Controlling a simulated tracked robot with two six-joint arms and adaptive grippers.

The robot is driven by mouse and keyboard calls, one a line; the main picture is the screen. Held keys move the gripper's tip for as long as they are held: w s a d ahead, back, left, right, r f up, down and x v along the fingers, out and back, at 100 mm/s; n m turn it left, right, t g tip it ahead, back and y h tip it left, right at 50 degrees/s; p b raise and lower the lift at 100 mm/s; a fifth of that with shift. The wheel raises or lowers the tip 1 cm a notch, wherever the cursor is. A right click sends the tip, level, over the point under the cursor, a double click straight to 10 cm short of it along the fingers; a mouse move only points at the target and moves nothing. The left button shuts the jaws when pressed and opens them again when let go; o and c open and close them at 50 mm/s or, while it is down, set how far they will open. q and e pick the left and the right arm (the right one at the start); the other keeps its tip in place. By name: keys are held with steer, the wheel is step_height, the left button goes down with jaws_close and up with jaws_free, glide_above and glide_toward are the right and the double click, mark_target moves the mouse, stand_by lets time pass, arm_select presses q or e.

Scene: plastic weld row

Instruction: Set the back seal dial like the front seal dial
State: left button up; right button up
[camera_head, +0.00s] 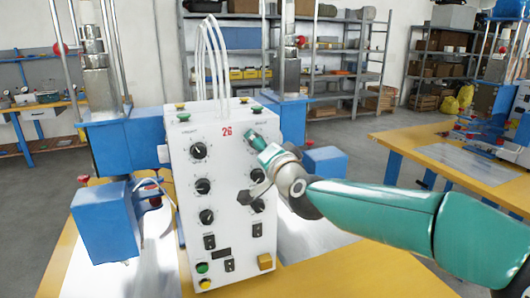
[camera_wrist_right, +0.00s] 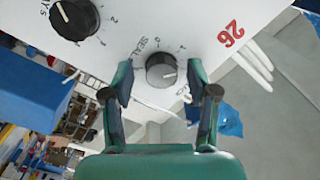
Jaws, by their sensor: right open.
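A white control panel (camera_head: 229,170) marked with a red 26 carries two columns of black dials in the head view. My right gripper (camera_head: 248,166) is open in front of its right column and hides part of it. In the right wrist view, my right gripper (camera_wrist_right: 160,76) has its fingers on either side of a grey-looking dial (camera_wrist_right: 161,70) with lettering starting "SEAL" beside it. Another black dial (camera_wrist_right: 75,18) is at upper left, clear of the fingers. I cannot tell which seal dial is front or back.
Switches (camera_head: 229,265) and coloured buttons (camera_head: 203,268) sit low on the panel. Blue machine blocks (camera_head: 107,222) flank it above a yellow table (camera_head: 355,277). White hoses (camera_head: 212,62) rise from its top. Another yellow table (camera_head: 450,145) and shelves stand behind.

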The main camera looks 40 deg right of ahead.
steer(key=v, duration=1.1)
steer(key=shift+s+a, duration=0.2)
steer(key=shift+s, duration=0.2)
steer(key=shift+f, duration=0.1)
steer(key=s+a+n+p, duration=0.1)
steer(key=s+n+p, duration=0.45)
steer(key=n, duration=0.85)
steer(key=x, duration=1.6)
steer(key=shift+w+b, duration=0.35)
